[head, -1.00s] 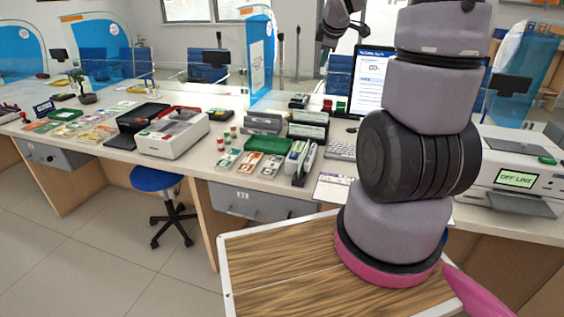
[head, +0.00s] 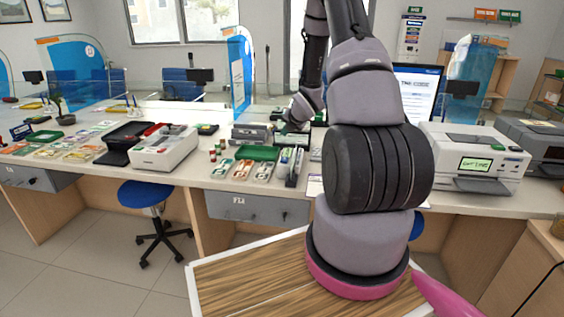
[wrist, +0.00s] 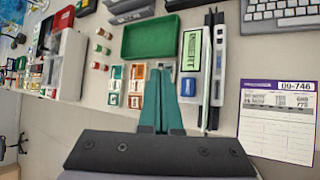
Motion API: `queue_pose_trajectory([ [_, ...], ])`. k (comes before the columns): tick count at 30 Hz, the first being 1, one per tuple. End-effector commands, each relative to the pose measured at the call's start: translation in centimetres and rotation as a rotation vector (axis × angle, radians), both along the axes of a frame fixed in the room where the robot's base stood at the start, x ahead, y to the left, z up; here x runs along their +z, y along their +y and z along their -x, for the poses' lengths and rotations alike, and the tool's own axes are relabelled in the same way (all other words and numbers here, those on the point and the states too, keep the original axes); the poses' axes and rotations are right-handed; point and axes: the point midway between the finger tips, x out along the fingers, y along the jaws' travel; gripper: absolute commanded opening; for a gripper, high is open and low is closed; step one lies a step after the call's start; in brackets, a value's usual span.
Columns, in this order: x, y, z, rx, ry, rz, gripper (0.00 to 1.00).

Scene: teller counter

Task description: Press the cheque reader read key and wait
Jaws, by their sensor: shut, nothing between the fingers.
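The cheque reader (wrist: 191,62) is a narrow white and black unit with a lit green display and a long slot along its right side. Its display text looks like "INSERT". A blue key (wrist: 188,87) sits below the display. In the head view the reader (head: 291,166) stands near the counter's front edge. My gripper (wrist: 161,72) shows in the wrist view with its teal fingers together and empty. In that picture its tips are left of the blue key and apart from it as seen; their height above the counter is unclear. In the head view my fingers cannot be made out.
A green tray (wrist: 150,38) and small coloured packs (wrist: 115,85) lie left of the reader. In the head view, a printer (head: 474,158) stands right and a white and red machine (head: 164,148) left.

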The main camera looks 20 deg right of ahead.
Motion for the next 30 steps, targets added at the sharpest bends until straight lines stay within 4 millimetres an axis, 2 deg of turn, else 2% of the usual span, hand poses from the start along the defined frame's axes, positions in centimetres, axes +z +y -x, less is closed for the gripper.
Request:
queue_pose_trajectory([
  [7,0.0,0.0,0.0,-0.002,0.001,-0.001,0.0],
  [11,-0.6,0.0,0.0,-0.004,0.002,-0.003,0.0],
  [24,-6.5,0.0,0.0,-0.003,0.002,-0.002,0.0],
  [30,-8.2,0.0,0.0,-0.004,0.001,-0.002,0.0],
])
